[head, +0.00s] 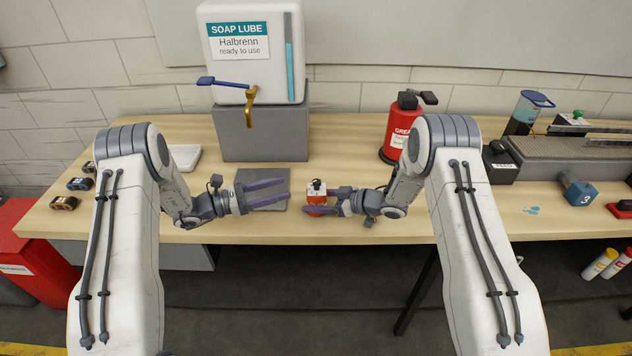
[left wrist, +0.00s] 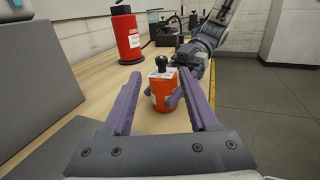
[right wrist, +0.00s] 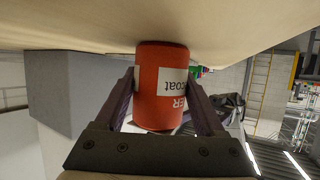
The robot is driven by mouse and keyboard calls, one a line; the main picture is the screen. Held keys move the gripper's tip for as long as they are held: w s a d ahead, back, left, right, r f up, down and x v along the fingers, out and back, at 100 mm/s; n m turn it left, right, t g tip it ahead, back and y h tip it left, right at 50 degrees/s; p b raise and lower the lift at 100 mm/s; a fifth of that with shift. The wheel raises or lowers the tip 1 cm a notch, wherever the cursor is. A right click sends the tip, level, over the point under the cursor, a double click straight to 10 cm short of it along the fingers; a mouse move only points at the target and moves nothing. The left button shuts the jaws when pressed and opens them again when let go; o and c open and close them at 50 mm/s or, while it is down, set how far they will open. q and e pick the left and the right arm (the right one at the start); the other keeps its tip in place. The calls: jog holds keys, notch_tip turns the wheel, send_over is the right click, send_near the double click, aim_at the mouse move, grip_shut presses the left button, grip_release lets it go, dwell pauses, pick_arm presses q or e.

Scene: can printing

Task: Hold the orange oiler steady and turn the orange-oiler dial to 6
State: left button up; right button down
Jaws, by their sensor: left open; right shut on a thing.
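The orange oiler (head: 316,195) is a small orange-red can with a white label and a black knob on top (left wrist: 161,63). It stands upright near the front edge of the table. My right gripper (head: 312,209) is shut on it from the right; the oiler also fills the jaws in the right wrist view (right wrist: 152,85). My left gripper (head: 288,196) is open and empty, to the left of the oiler and facing it. In the left wrist view the oiler (left wrist: 164,92) appears between and beyond the open fingers. I cannot read the dial marks.
A grey mat (head: 262,178) lies behind my left gripper. The soap lube dispenser (head: 250,75) stands on a grey block (head: 262,135) at the back. A red grease can (head: 397,130) stands back right. Several small dark-and-brown parts (head: 64,203) lie at far left.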

aim_at(317, 180)
pick_arm(q)
jog(key=shift+n+t+y, duration=0.3)
jog(key=x, duration=1.1)
jog(key=shift+s+d+f, duration=0.1)
jog(key=shift+s+f, duration=0.15)
jog(key=shift+f, duration=0.1)
grip_shut()
